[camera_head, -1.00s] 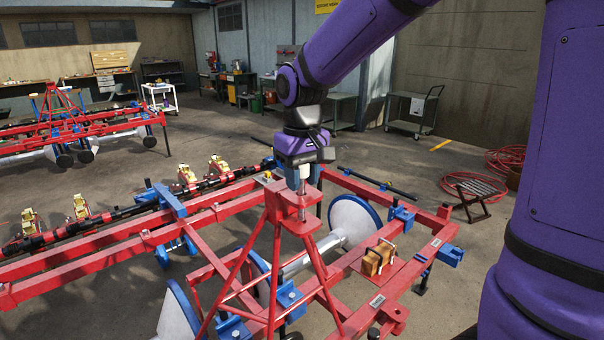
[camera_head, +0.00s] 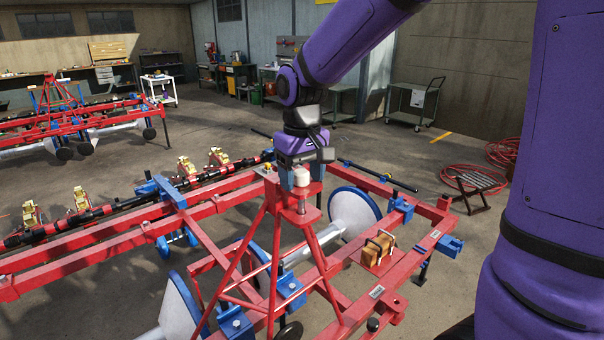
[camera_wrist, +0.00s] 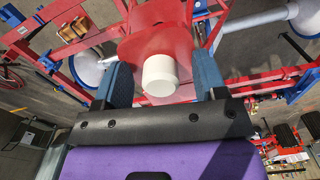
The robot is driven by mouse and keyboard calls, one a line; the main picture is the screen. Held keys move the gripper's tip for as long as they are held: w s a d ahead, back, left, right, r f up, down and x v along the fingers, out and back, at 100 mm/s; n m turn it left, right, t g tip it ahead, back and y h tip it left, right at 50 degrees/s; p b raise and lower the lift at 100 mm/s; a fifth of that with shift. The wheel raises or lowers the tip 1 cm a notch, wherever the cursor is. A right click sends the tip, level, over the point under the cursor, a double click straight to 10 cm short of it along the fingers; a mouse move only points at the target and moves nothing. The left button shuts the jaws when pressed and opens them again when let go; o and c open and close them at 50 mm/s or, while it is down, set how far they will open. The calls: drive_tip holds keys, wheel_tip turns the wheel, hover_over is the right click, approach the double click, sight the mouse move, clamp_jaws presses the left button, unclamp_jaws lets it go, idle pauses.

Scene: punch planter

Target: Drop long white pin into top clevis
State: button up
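The long white pin (camera_head: 302,178) stands upright at the red clevis plate (camera_head: 287,196) on top of the red A-frame mast. Its white head is uppermost, and a grey shaft shows below it. The pin's head also shows in the wrist view (camera_wrist: 160,75), over the red plate (camera_wrist: 150,45). My gripper (camera_head: 300,178) points down at the head from above. In the wrist view, its two blue fingers (camera_wrist: 158,83) stand apart on either side of the head with a gap on each side. The holes and the pin's lower end are hidden.
A second red implement (camera_head: 70,125) stands at the back left. Open floor lies behind, with red hoses (camera_head: 470,178) at the right.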

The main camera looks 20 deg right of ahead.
drive_tip(key=shift+r, duration=0.1)
wheel_tip(320, 180, up, 11)
drive_tip(key=shift+f, duration=0.2)
idle(0.5)
drive_tip(key=s+d+m+t, duration=0.1)
drive_tip(key=s+d+t, duration=0.1)
drive_tip(key=s, duration=0.8)
drive_tip(key=s+d+f+t, duration=0.1)
drive_tip(key=s+d+t, duration=0.2)
drive_tip(key=s, duration=0.7)
drive_tip(key=shift+s+d+f+m, duration=0.25)
drive_tip(key=shift+s+d+m, duration=0.15)
drive_tip(key=shift+d, duration=0.55)
